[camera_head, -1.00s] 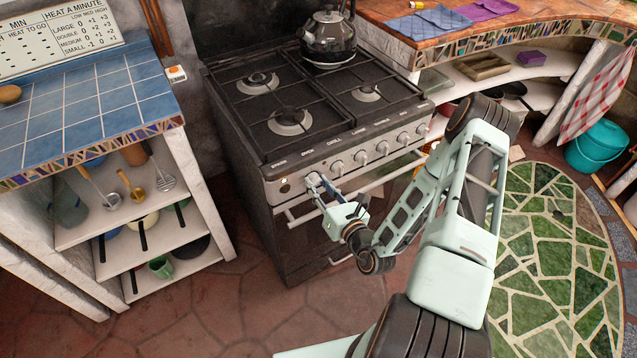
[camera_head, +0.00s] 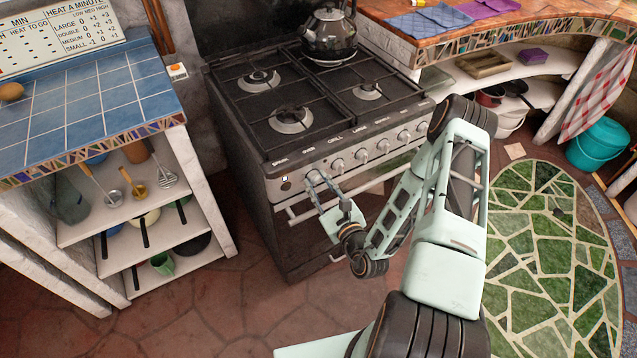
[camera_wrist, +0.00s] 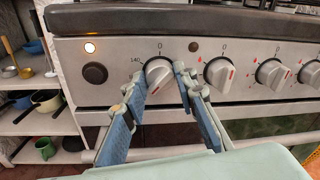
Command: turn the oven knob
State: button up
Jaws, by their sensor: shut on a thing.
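The oven knob (camera_wrist: 159,72) is a round silver-grey knob near the left end of the oven's front panel, under a "0" mark with "140" to its left. A red mark shows low on its face. My gripper (camera_wrist: 158,88) has its two blue-padded fingers on either side of the knob and is shut on it. In the head view my gripper (camera_head: 314,180) reaches the panel just below the "OVEN" label, and its fingers hide most of the knob.
A lit lamp (camera_wrist: 90,47) and a dark round button (camera_wrist: 95,73) are left of the knob. Another knob (camera_wrist: 219,73) is close on the right. The oven's handle rail runs below. A kettle (camera_head: 329,35) stands on the hob. Open shelves (camera_head: 160,230) are left.

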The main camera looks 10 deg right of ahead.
dwell(0.3)
jog(key=o, duration=1.2)
jog(key=shift+c, duration=0.2)
jog(key=v, duration=1.2)
jog(key=shift+f, duration=0.1)
grip_shut()
